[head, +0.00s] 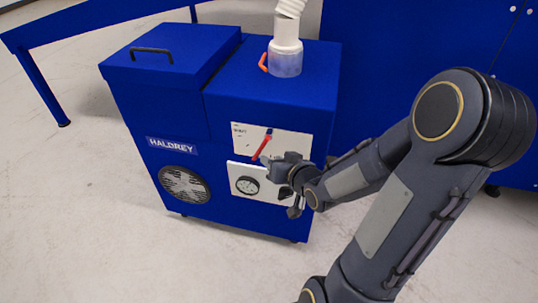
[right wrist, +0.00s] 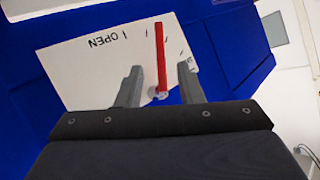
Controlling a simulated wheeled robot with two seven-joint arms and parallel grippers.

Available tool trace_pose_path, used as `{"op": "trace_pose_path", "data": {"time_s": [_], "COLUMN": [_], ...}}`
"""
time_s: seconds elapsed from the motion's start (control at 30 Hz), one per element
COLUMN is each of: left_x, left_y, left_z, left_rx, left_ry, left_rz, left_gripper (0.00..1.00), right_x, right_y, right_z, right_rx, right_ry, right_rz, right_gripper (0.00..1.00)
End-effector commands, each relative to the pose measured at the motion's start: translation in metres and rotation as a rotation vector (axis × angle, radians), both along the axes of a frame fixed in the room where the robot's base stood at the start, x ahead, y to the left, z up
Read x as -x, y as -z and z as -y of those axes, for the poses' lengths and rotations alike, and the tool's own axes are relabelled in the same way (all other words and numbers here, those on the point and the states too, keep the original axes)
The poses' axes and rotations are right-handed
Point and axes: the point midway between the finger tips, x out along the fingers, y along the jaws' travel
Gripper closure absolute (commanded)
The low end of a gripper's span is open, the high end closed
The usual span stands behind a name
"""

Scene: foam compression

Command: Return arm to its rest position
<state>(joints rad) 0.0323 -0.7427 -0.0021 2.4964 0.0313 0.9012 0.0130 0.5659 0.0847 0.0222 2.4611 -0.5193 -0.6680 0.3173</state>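My right arm reaches in from the right to the front of the blue HALDREY machine (head: 172,148). My right gripper (head: 268,159) is close to the red lever (head: 262,145) on the machine's white panel (head: 290,143). In the right wrist view, the two fingers of the gripper (right wrist: 160,72) are apart. The red lever (right wrist: 159,50) shows between and beyond them, with its round pivot low between the fingers. Whether a finger touches the lever cannot be told. The panel (right wrist: 90,60) carries the word OPEN. My left gripper is not in view.
A gauge (head: 247,185) sits below the lever, and a round vent (head: 185,184) is at lower left. A blue table (head: 90,18) and blue cabinet (head: 400,50) stand behind. The front floor is clear.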

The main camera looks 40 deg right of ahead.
Motion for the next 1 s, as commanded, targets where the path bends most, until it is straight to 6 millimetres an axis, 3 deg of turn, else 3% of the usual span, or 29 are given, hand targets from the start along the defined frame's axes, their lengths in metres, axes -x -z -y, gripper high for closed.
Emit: {"op": "trace_pose_path", "data": {"time_s": [0.33, 0.47, 0.7, 1.0], "left_x": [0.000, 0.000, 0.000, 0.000], "left_y": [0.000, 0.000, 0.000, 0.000], "left_z": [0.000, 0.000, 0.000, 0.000], "left_rx": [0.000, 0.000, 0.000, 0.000], "left_ry": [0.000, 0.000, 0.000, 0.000], "left_rz": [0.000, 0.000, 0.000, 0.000], "left_gripper": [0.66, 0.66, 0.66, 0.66], "right_x": [0.002, 0.016, 0.081, 0.157], "right_y": [-0.004, -0.015, -0.037, -0.050], "right_z": [-0.002, -0.011, -0.057, -0.114], "right_rx": [0.012, 0.040, 0.003, -0.086], "right_ry": [-0.003, -0.008, -0.100, -0.313], "right_rz": [-0.021, -0.118, -0.376, -0.555], "right_gripper": [0.66, 0.66, 0.66, 0.66]}}
